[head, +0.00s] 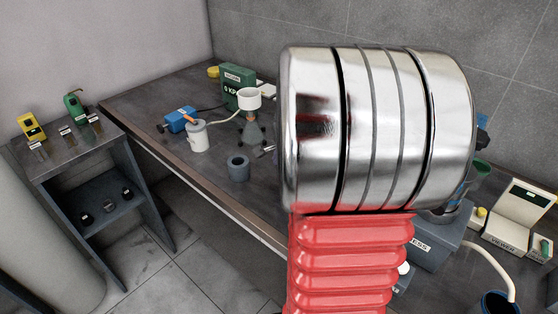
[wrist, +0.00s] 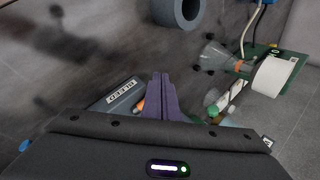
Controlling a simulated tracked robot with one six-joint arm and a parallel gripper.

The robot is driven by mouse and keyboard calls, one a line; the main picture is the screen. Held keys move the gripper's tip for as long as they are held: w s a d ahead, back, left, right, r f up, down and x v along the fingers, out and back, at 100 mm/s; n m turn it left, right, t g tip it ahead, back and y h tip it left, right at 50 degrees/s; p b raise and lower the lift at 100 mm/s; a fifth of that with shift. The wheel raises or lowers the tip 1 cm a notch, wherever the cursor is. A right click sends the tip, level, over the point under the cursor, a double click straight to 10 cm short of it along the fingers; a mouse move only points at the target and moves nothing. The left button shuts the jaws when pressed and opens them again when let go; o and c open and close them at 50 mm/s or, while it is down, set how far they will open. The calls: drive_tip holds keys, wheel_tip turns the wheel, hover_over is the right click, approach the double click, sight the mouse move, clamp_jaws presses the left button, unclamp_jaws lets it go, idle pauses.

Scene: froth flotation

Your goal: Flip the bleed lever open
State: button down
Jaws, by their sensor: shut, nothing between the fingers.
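The grey plate labelled BLEED (wrist: 122,97) shows upside down in the wrist view, just left of my fingers. A small orange piece (wrist: 139,104) beside it may be the bleed lever; most of it is hidden behind my fingers and the gripper body, so its position cannot be told. My gripper (wrist: 167,78) has purple fingers, closed together with nothing between them. They overlap the orange piece in the picture; contact cannot be told. In the head view my arm hides the lever and my gripper.
A grey hollow cylinder (head: 238,167) stands on the dark bench; it also shows in the wrist view (wrist: 177,10). Behind it are a white cup (head: 249,97) on a stand, a white jug (head: 197,136) and a green box (head: 238,86). A grey box (head: 432,252) sits at right.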

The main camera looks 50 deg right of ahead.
drive_tip(key=shift+s+d, duration=0.1)
drive_tip(key=shift+s+d, duration=0.3)
drive_tip(key=shift+s, duration=0.25)
drive_tip(key=shift+r, duration=0.1)
idle(0.3)
drive_tip(key=shift+s+a+r, duration=0.1)
drive_tip(key=shift+a+r, duration=0.15)
drive_tip(key=shift+a, duration=0.25)
drive_tip(key=s+a+r, duration=0.2)
drive_tip(key=a+r, duration=0.5)
drive_tip(key=r, duration=0.2)
drive_tip(key=shift+s+a+r, duration=0.2)
drive_tip(key=shift+a+r, duration=0.05)
drive_tip(key=shift+a, duration=0.15)
